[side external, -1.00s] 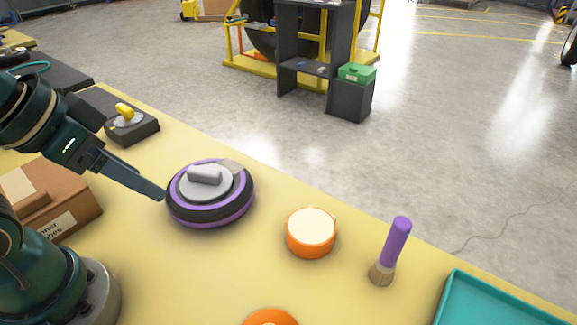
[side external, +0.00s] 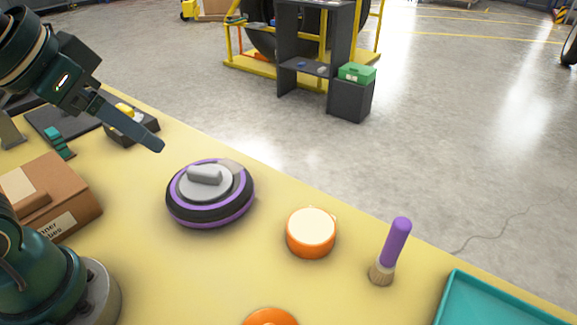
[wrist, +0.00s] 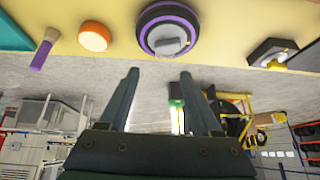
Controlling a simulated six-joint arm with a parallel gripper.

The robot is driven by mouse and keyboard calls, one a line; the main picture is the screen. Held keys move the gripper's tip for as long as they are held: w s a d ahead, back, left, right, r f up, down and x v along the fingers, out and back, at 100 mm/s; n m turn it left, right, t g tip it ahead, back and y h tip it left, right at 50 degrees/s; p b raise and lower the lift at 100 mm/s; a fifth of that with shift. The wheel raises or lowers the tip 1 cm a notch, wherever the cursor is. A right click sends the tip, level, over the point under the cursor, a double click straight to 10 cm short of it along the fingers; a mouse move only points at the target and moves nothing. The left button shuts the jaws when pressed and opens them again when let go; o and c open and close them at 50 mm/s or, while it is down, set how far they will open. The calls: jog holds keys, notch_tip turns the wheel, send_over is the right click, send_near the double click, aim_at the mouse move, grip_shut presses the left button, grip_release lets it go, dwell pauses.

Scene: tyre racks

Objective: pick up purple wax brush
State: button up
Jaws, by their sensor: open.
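The purple wax brush (side external: 392,250) stands upright on its bristles near the table's edge, right of the orange round tin, in the side external view. It also shows at the upper left of the wrist view (wrist: 42,54). My gripper (side external: 158,146) is open and empty, raised above the left part of the table, well to the left of the brush. In the wrist view its two fingers (wrist: 158,80) are spread apart with nothing between them.
A black and purple round device (side external: 210,193) lies between my gripper and the brush. An orange tin (side external: 310,233) with a pale top stands beside the brush. A teal tray (side external: 505,300) is at the right. A cardboard box (side external: 50,200) sits at the left.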

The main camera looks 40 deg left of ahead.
jog(key=w+r+t+y, duration=0.1)
jog(key=w+r+t, duration=0.3)
jog(key=w, duration=0.7)
jog(key=w+d+r+m+t+h, duration=0.25)
jog(key=w+d+m+h, duration=0.2)
jog(key=w+d, duration=0.5)
jog(key=m+g+h, duration=0.6)
jog(key=m+h, duration=0.1)
jog(key=h, duration=0.2)
send_over(391, 229)
notch_tip(391, 229, down, 7)
jog(key=shift+t+y, duration=0.25)
jog(key=f, duration=1.1)
jog(key=shift+s+a+f, duration=0.25)
jog(key=shift+a, duration=0.05)
jog(key=shift+x, duration=2.6)
grip_shut()
